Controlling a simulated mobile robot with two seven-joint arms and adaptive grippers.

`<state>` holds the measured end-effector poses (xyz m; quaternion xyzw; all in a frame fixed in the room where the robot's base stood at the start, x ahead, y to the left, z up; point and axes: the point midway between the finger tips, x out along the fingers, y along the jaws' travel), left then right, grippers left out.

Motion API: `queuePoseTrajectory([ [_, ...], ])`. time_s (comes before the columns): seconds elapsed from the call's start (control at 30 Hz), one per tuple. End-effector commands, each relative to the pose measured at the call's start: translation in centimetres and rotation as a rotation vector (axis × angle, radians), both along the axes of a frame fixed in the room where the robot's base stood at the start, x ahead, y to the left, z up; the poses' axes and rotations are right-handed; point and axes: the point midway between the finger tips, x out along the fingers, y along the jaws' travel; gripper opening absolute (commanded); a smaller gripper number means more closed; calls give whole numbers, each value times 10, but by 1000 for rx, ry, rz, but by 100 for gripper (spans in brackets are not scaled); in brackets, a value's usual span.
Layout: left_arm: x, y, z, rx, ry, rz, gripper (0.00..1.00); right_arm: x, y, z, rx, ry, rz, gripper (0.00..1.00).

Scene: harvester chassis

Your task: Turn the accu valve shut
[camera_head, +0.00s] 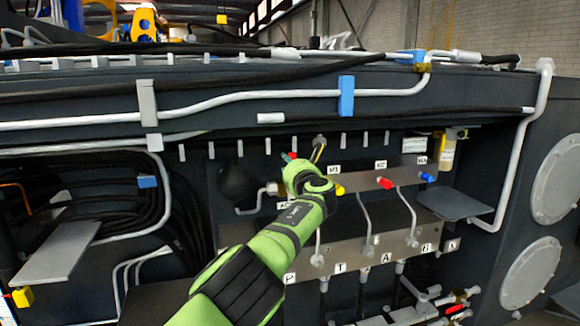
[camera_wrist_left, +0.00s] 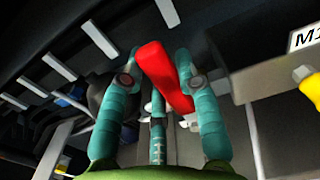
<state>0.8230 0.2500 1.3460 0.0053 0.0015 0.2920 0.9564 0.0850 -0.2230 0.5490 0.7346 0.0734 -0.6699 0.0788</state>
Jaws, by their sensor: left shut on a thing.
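The red valve handle (camera_wrist_left: 165,75) shows in the left wrist view as a slanted lever between the teal fingers of my left gripper (camera_wrist_left: 160,75). The gripper is shut on it. In the head view my green left arm reaches up to the valve row, and the left gripper (camera_head: 304,157) hides most of that valve. My right gripper is not in view.
A yellow knob (camera_head: 340,189) sits close to the right of my gripper, and a blue knob (camera_head: 427,177) further right. A black round accumulator (camera_head: 239,184) is close to the left. Pipes run below, and a grey ledge (camera_head: 452,204) juts out at right.

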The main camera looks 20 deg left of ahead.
Motion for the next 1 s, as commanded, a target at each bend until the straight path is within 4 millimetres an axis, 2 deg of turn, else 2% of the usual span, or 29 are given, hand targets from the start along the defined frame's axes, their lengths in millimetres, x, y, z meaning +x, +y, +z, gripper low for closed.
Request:
queuePoseTrajectory([
  [0.17, 0, -1, -2, 9, 7, 0, 0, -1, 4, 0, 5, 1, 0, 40],
  [0.2, 0, -1, -2, 9, 7, 0, 44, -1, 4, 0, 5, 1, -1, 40],
  [0.23, 0, -1, -2, 8, 6, 0, 56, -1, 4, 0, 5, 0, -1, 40],
  [0.77, 0, 0, -1, 0, 0, 0, 58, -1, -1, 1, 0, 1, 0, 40],
  [1.0, 0, 0, -2, -122, -80, 1, 58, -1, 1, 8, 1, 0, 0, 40],
])
